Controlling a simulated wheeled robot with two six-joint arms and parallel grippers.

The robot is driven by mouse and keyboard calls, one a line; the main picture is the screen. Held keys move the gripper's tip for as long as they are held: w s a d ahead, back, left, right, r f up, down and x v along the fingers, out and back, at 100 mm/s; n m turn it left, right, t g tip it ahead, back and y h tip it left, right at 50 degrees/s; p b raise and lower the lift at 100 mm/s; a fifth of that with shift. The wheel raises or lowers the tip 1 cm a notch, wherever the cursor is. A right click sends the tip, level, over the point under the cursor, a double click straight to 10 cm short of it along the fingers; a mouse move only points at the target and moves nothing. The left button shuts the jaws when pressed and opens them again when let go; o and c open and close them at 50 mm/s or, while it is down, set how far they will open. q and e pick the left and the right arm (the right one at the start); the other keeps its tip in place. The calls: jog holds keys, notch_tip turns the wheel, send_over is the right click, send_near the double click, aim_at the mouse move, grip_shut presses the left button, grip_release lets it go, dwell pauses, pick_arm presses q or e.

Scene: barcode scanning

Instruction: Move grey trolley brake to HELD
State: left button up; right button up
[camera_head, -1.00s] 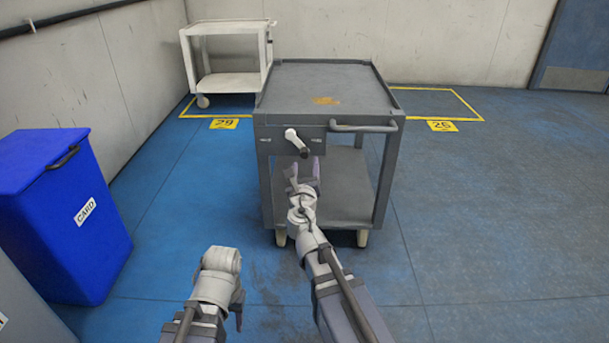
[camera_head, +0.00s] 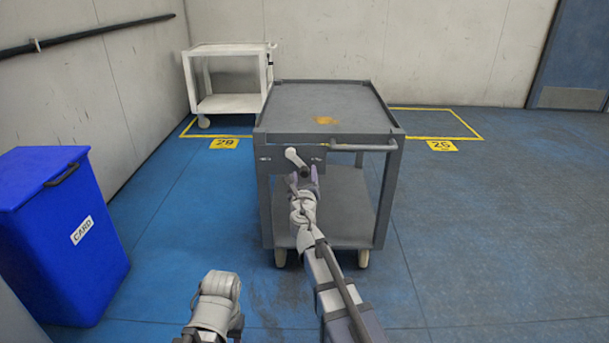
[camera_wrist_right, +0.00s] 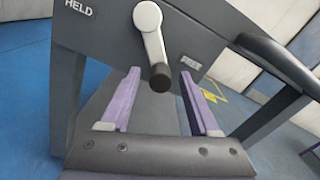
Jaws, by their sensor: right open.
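The grey trolley (camera_head: 330,100) stands ahead, with a dark brake panel on its front. The brake lever (camera_head: 294,157) is pale with a black knob and hangs downward, slanting slightly right. In the right wrist view the lever (camera_wrist_right: 150,32) points down between a HELD label (camera_wrist_right: 76,7) at left and a second label (camera_wrist_right: 191,63), probably FREE, at right. My right gripper (camera_head: 305,180) is open just below the lever. Its purple fingers (camera_wrist_right: 158,78) appear either side of the black knob (camera_wrist_right: 160,78), with no clear contact. My left arm shows at the bottom; its jaws cannot be made out.
A blue CARD bin (camera_head: 70,235) stands at the left. A white trolley (camera_head: 228,103) stands behind, by the wall. Yellow floor markings lie behind the grey trolley. The floor to the right is clear. The trolley's push handle (camera_head: 362,147) lies right of the lever.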

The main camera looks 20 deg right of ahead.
jog(key=shift+w+d, duration=0.1)
jog(key=shift+w, duration=0.2)
jog(key=shift+c, duration=0.3)
grip_shut()
dwell(0.9)
